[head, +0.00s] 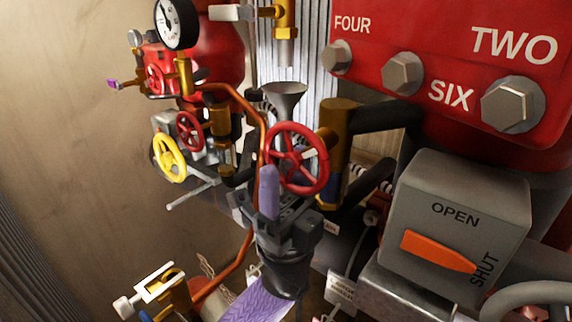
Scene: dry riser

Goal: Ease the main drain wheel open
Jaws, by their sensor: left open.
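A red handwheel with spokes (297,158) stands at the centre on brass and dark pipework. It is the wheel closest to my gripper, but no readable label confirms it as the main drain wheel. My left gripper (281,200) is dark grey with a lilac finger and comes up from below. It is open. The lilac finger overlaps the wheel's lower left rim in the picture; I cannot tell whether it touches. The other finger is hard to make out. A smaller red wheel (189,131) and a yellow wheel (168,157) sit further left. My right gripper is out of view.
A grey box (462,215) with an orange pointer between OPEN and SHUT stands at the right. A red panel (450,55) with large bolts is above it. A copper pipe (262,130) and a grey funnel (285,95) crowd the wheel. A gauge (175,23) is upper left.

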